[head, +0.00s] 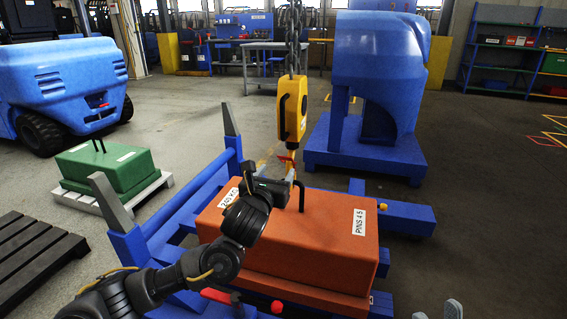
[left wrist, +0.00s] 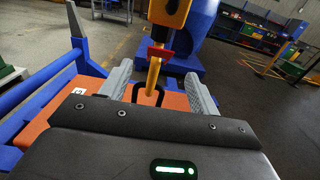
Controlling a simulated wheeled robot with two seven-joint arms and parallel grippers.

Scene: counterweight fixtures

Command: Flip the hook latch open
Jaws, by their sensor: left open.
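The yellow hook (head: 290,167) hangs below a yellow hook block (head: 292,110) on a chain, over the orange counterweight (head: 318,232). The red latch (head: 286,159) sits across the hook's upper part; it also shows in the left wrist view (left wrist: 160,52). A black lifting loop (left wrist: 148,94) stands on the counterweight by the hook's lower end; I cannot tell whether the hook passes through it. My left gripper (head: 278,178) is open at the hook, its grey fingers either side of the hook in the left wrist view, below the latch. My right gripper (head: 437,312) shows only two parted fingertips at the bottom edge.
A blue frame (head: 410,218) with upright grey-tipped posts surrounds the counterweight. A green weight (head: 106,164) lies on a pallet at left, near a blue vehicle (head: 65,80). A blue machine (head: 375,75) stands behind.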

